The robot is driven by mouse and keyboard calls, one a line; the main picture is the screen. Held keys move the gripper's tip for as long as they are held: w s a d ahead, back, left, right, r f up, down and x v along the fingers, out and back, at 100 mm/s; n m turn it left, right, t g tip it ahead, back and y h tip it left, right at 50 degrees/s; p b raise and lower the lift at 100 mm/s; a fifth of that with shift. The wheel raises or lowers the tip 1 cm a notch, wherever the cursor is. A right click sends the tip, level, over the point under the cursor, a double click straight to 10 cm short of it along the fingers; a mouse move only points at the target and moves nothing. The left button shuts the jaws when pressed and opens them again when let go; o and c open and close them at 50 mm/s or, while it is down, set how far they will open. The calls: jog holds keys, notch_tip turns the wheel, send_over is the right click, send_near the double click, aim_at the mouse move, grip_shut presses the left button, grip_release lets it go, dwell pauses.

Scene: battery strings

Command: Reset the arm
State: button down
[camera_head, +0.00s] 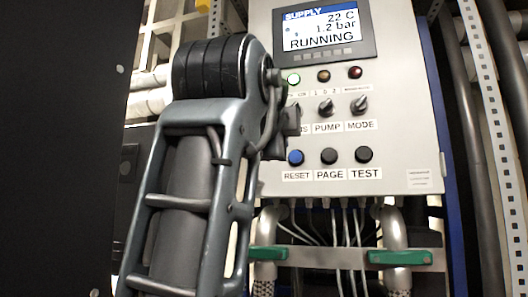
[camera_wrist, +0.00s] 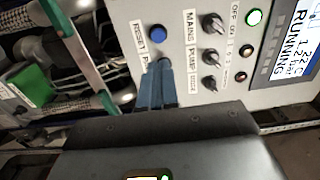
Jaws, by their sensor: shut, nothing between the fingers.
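My gripper (camera_wrist: 163,70) shows in the wrist view as two blue-grey fingers shut together with nothing between them. The fingers point at the grey control panel (camera_head: 408,100) and cover the area beside the blue RESET button (camera_wrist: 158,33). I cannot tell whether the tips touch the panel. In the head view my arm stands in front of the panel's left side, hiding most of the gripper and the MAINS knob. The display (camera_head: 322,28) reads SUPPLY, 22 C, 1.2 bar, RUNNING. The leftmost lamp (camera_head: 293,79) is lit whitish green.
The PUMP knob (camera_head: 326,107), MODE knob (camera_head: 360,105), PAGE button (camera_head: 329,156) and TEST button (camera_head: 364,155) stick out from the panel. Below are pipes with green handles (camera_head: 400,257) and several pale cables. A dark surface (camera_head: 60,150) fills the left side.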

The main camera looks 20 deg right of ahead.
jog(key=w+f+n+t+y, duration=0.1)
jog(key=w+f+n, duration=0.15)
jog(key=f, duration=0.35)
jog(key=w+f+n+t, duration=0.1)
jog(key=f+n, duration=0.3)
jog(key=f, duration=0.2)
jog(key=s+f+n+t+y, duration=0.1)
jog(key=s+f+n+y, duration=0.2)
jog(key=f, duration=0.7)
jog(key=s+f+n+y, duration=0.2)
jog(key=f+n, duration=0.4)
jog(key=f, duration=0.4)
jog(key=s+f+n+t+y, duration=0.1)
jog(key=s+f+n+y, duration=0.2)
jog(key=f, duration=0.6)
jog(key=s+d+f+n+g+y, duration=0.1)
jog(key=s+f+n, duration=0.2)
jog(key=s+f, duration=0.5)
jog(key=s+d+f+n+g+y, duration=0.1)
jog(key=s+d+f+n, duration=0.15)
jog(key=s+f, duration=0.6)
jog(key=s+r+g, duration=0.1)
jog(key=s+r, duration=0.1)
jog(key=s, duration=0.9)
jog(key=s+r+n, duration=0.1)
jog(key=s+r, duration=0.1)
jog(key=s, duration=0.9)
jog(key=shift+g, duration=0.4)
jog(key=shift+a, duration=0.1)
